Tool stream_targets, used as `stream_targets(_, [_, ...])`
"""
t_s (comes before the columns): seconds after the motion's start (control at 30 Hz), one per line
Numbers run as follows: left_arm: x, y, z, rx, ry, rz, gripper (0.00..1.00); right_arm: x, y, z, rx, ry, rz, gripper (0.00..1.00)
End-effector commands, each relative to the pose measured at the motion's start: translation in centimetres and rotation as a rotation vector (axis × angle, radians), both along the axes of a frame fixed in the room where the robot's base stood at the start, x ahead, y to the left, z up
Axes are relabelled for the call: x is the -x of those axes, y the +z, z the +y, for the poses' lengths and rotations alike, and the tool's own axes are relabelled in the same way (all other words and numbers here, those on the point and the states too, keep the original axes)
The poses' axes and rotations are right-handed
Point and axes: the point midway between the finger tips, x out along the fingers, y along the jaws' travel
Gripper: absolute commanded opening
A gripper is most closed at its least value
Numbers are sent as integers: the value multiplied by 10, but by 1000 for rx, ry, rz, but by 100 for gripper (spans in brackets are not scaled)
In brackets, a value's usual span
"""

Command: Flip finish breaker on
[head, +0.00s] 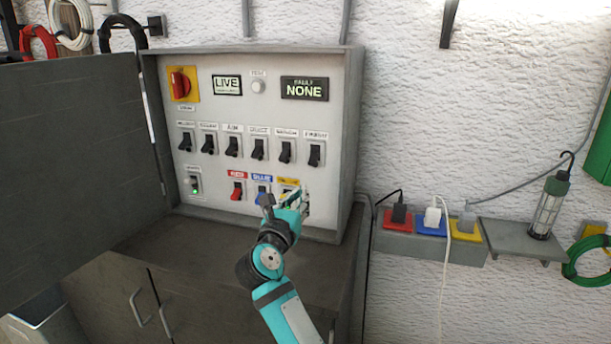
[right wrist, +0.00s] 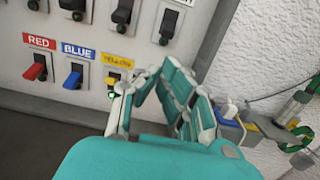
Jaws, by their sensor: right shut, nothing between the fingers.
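The finish breaker (head: 315,155) is the rightmost black lever in the upper row of the open grey panel (head: 352,100). Its small label above is hard to read. In the right wrist view this breaker (right wrist: 168,24) shows at the top, just beyond my fingers. Whether its lever is on or off is hard to tell. My right gripper (head: 303,197) is shut and empty, in front of the lower row beside the yellow-labelled switch (head: 287,190), below the finish breaker. In the right wrist view the gripper (right wrist: 158,78) partly overlaps that switch. My left gripper is out of view.
Several other black breakers (head: 258,149) fill the upper row. Red (head: 237,191) and blue (head: 262,192) switches sit lower. The cabinet door (head: 80,170) stands open at left. Coloured sockets (head: 431,224) and a lamp (head: 549,208) are at right. A live sign (head: 227,85) is lit.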

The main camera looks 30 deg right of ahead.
Motion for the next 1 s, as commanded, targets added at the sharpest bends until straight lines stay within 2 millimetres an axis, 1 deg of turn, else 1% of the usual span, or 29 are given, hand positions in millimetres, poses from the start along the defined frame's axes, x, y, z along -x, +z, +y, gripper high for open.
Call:
stream_targets(0.2, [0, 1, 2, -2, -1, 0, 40, 0, 0, -1, 4, 0, 2, 0])
stream_targets(0.33, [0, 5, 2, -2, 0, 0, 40, -6, 3, -7, 7, -1, 2, 0])
stream_targets(0.73, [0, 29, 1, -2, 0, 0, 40, -50, 11, -60, 10, -3, 4, 0])
stream_targets(0.9, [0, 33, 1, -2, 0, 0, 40, -62, 11, -72, 8, 0, 3, 0])
stream_targets(1.0, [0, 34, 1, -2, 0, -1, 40, -64, 10, -75, 7, 1, 3, 0])
